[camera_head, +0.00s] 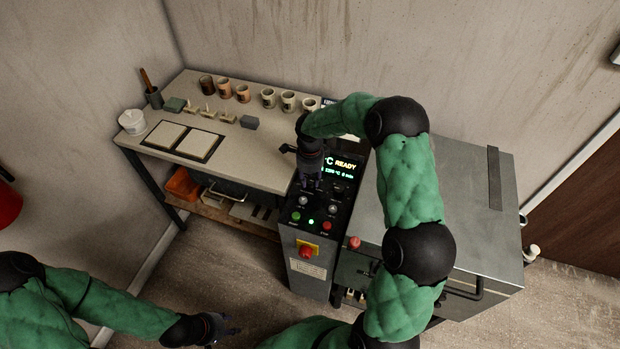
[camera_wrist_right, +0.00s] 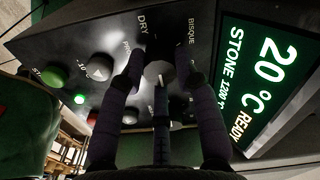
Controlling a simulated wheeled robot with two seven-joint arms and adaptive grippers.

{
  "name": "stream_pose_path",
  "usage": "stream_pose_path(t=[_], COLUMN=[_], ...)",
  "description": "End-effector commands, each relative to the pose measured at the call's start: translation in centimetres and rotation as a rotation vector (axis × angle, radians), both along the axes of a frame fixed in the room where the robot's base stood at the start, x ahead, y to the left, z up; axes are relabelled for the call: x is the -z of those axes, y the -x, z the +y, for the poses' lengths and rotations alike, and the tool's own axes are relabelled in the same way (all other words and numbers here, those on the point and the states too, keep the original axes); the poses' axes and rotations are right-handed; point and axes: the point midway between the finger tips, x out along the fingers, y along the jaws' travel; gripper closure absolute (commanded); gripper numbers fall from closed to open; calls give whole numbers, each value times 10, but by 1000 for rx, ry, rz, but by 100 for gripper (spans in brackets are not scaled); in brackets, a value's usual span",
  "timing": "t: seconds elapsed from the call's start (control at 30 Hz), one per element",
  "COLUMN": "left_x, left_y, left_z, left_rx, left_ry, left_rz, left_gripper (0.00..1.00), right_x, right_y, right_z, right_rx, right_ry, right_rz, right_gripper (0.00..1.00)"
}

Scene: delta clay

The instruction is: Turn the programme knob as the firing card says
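In the right wrist view the grey programme knob (camera_wrist_right: 158,71) sits on the dark control panel (camera_wrist_right: 115,45), with DRY and BISQUE printed near it. My right gripper (camera_wrist_right: 160,62) has its fingers on both sides of this knob; whether they press on it is unclear. In the head view my right gripper (camera_head: 311,182) is over the panel and hides the knob. The display (camera_head: 343,167) reads READY; the wrist view display (camera_wrist_right: 265,85) shows 20 °C and STONE 1200. My left gripper (camera_head: 222,328) is low at the front, empty, its fingers apart. I cannot make out a readable firing card.
The panel also has a green button (camera_head: 296,216), a red button (camera_head: 327,225) and a larger red knob (camera_head: 306,251) on yellow. The grey kiln (camera_head: 470,190) stands to the right. A table (camera_head: 250,170) with cups and tiles stands to the left.

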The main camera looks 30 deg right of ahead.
Motion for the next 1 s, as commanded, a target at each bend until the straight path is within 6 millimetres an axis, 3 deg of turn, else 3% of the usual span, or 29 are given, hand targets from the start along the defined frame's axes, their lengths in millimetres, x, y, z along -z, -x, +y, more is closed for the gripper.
stream_pose_path(t=[0.03, 0.07, 0.53, 1.0], left_x=[0, 0, -1, -7], left_y=[0, 0, 0, 0], left_z=[0, 0, 0, 0], left_rx=[0, 0, 0, 0], left_ry=[0, 0, 0, 0], left_rz=[0, 0, 0, 0], left_gripper=[60, 60, 60, 60], right_x=[0, 0, 0, -1], right_y=[0, 0, 0, 0], right_z=[0, 0, 0, 0], right_rx=[0, 0, -77, -470], right_ry=[0, 0, 0, 0], right_rz=[0, 0, 0, 0], right_gripper=[93, 100, 100, 100])
